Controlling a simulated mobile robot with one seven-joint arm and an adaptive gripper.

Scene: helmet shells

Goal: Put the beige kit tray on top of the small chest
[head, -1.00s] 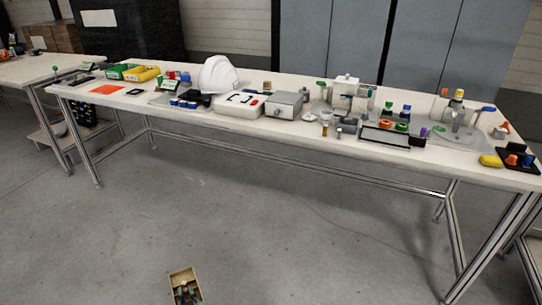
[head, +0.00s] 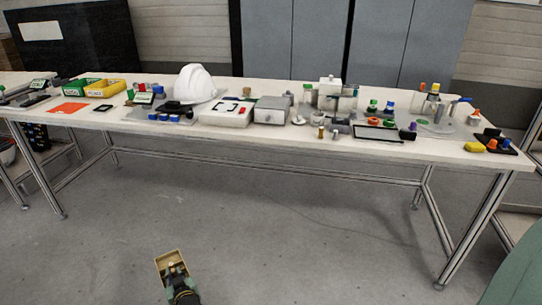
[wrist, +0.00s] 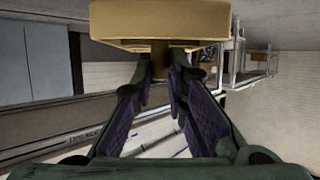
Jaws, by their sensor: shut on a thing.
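The beige kit tray (head: 167,261) is at the bottom of the head view, in front of the table and clear of it. It also shows at the top of the wrist view (wrist: 160,18), with a short post below it between the fingers. My gripper (wrist: 160,75) is shut on this tray; in the head view (head: 178,276) it is small and dark. A grey box with a knob on its front (head: 271,111), apparently the small chest, stands mid-table, far from my gripper. Its top looks clear.
On the long white table (head: 230,143), a white case (head: 224,115) and white helmet (head: 195,84) stand left of the grey box. Small jars and parts crowd its right. A green surface (head: 522,275) is at lower right. Open floor lies before the table.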

